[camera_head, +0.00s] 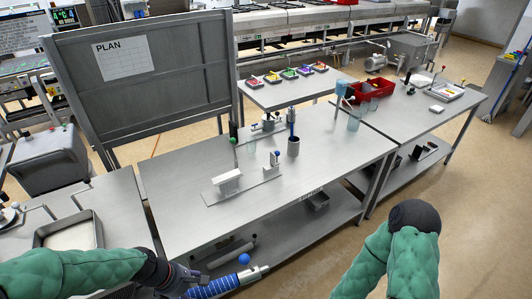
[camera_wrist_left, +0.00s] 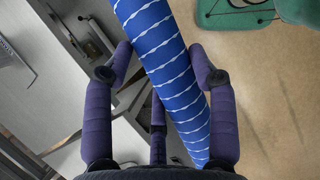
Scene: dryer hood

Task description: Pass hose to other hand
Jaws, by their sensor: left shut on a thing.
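The blue hose (camera_head: 214,288) with thin white rings lies across the bottom of the head view, in front of the middle table. My left gripper (camera_head: 185,277) holds it near its left visible part, and its right end points right with a pale fitting. In the left wrist view the hose (camera_wrist_left: 172,70) runs diagonally between the fingers of my left gripper (camera_wrist_left: 165,70), which is shut on it. My right arm shows at the lower right of the head view as a bent green sleeve with a dark joint; its gripper is out of view.
A blue ball (camera_head: 245,259) shows just above the hose. A red bin (camera_head: 374,89) stands on the right table. Open floor lies between the hose and my right arm.

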